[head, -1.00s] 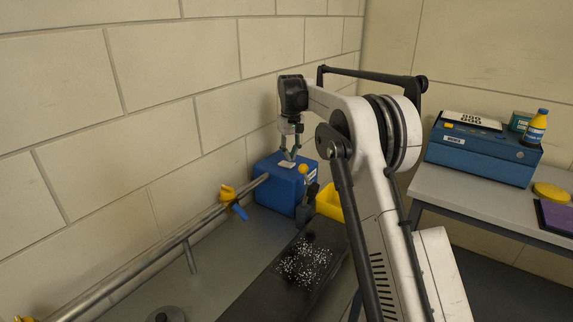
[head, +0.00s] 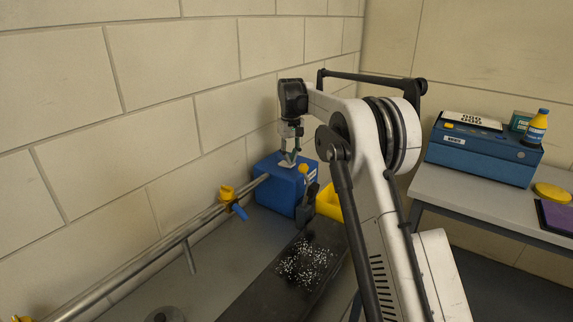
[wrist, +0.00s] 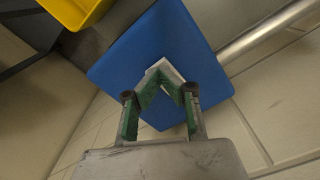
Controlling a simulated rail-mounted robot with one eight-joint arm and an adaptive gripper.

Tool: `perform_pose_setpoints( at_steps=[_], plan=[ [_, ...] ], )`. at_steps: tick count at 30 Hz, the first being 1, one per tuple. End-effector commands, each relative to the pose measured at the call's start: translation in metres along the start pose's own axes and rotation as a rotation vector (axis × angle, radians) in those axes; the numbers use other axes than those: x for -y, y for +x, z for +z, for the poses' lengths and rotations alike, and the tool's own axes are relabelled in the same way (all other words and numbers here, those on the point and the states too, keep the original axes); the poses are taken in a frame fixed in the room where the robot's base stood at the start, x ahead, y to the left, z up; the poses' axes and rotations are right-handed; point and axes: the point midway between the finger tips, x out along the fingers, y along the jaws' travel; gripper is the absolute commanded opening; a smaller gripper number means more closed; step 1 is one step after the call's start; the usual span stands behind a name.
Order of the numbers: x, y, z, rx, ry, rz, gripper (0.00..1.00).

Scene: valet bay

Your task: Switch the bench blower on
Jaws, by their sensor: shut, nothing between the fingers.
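The bench blower (head: 272,187) is a blue box on the grey bench by the wall, with a metal pipe (head: 205,218) running from its left side. A small white rocker or plate (head: 286,166) sits on its top; it also shows in the wrist view (wrist: 171,70). My gripper (head: 288,161) is above the blower's top, pointing down, fingers shut and empty. In the wrist view the fingertips (wrist: 164,77) meet over the white part and cover some of it. I cannot tell whether they touch it, or which way it is tipped.
A yellow bin (head: 329,203) and a dark item with a yellow top (head: 305,205) stand right of the blower. A black speckled mat (head: 290,285) lies in front. A side table (head: 455,192) holds a blue machine (head: 478,152).

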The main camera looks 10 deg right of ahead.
Motion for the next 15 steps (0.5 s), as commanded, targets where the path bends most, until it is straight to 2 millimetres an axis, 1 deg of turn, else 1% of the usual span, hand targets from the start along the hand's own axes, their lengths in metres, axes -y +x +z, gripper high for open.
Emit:
perform_pose_setpoints(
  at_steps=[15],
  plan=[
    [0.0000, 0.0070, 0.0000, 0.000, 0.000, 0.000, 0.00]
  ],
)
